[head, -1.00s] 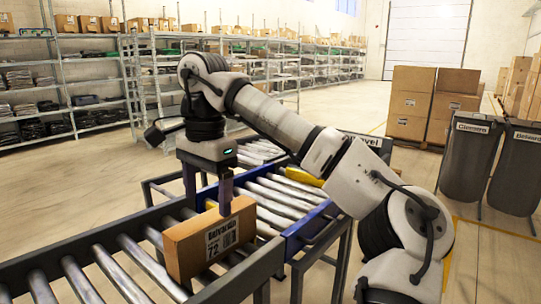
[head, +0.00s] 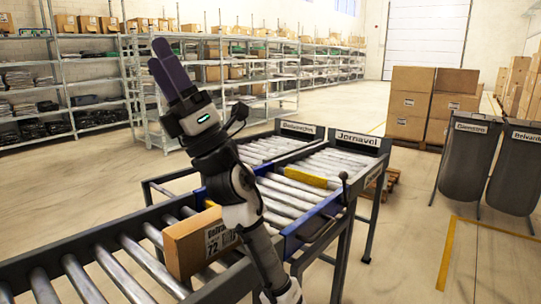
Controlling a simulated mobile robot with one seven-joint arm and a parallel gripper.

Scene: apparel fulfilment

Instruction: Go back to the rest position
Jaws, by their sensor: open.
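My gripper (head: 168,62) is raised at the upper left of the head view, its two dark purple fingers pointing up. The fingers are apart and nothing is between them. My arm rises from the bottom of the picture in front of the conveyor. A brown cardboard box (head: 187,246) with a white printed label stands on the near roller conveyor (head: 97,268), below and apart from my gripper. My forearm hides part of the box's right side.
Two roller lanes with signs, one reading Jornavel (head: 357,139), run to the back. A yellow piece (head: 305,177) lies across the rollers. Grey bins (head: 467,160), stacked cartons (head: 410,103) and shelves (head: 90,88) stand farther off. Open floor lies at the right.

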